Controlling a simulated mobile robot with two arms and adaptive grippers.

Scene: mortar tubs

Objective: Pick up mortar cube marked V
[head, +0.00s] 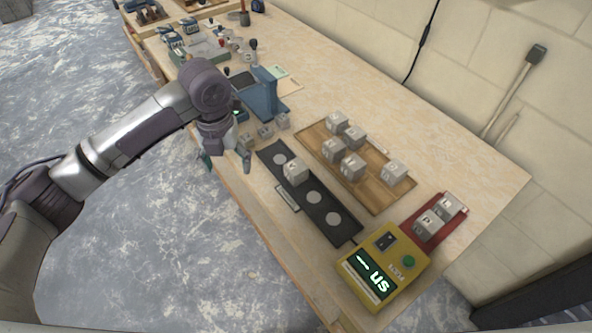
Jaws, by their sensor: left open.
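My left gripper (226,163) hangs over the near long edge of the bench, fingers apart and empty. Several grey mortar cubes are in view, and I cannot tell which one is marked V. One cube (295,171) sits on a black strip with pale round spots (333,219), its mark unclear. Several cubes, such as this one (352,166), stand on a wooden board (375,199). Two cubes (429,223) sit on a red tray (441,236); the nearer seems marked P. Three small cubes (265,131) stand just right of my left gripper. My right gripper is out of view.
A yellow device (384,268) with a lit display and green button stands at the bench's near right. A blue apparatus (264,93) stands beyond the small cubes. Tools and containers crowd the far end. A wall lines the right side.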

